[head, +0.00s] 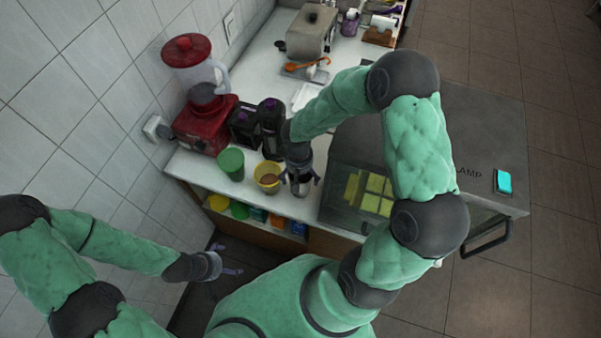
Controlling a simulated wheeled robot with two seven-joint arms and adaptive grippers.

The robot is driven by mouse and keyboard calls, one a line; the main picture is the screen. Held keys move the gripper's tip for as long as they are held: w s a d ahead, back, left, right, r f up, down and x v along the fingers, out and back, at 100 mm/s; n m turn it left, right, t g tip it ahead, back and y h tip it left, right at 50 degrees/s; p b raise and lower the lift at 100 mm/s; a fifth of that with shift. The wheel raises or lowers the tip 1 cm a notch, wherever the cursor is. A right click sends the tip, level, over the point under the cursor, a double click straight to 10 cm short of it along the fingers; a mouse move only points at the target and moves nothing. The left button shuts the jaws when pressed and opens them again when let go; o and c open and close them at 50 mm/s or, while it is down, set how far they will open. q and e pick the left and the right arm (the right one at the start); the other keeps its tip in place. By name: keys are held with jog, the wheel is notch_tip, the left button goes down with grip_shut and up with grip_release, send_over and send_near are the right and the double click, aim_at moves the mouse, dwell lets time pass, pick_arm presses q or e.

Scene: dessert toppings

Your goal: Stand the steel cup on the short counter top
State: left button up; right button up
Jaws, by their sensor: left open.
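My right gripper (300,182) points down over the front edge of the white counter top (205,168), just right of the yellow cup. A grey metallic shape shows between its fingers; it may be the steel cup, but at this size I cannot tell it from the gripper's own grey parts. I cannot tell whether these fingers are shut. No other steel cup stands out in view. My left gripper (229,269) is open and empty at the lower left, low in front of the shelf and away from the counter top.
A green cup (231,164) and a yellow cup (267,178) stand near the counter's front edge. Behind them are a red blender (203,122) and dark canisters (244,124). A glass-topped cabinet (345,190) stands to the right. Colourful items fill the shelf below.

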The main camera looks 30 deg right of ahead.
jog(key=shift+r, duration=0.1)
notch_tip(320, 180, up, 12)
jog(key=p, duration=0.1)
jog(key=shift+a+p, duration=0.3)
jog(key=shift+p, duration=0.05)
dwell(0.8)
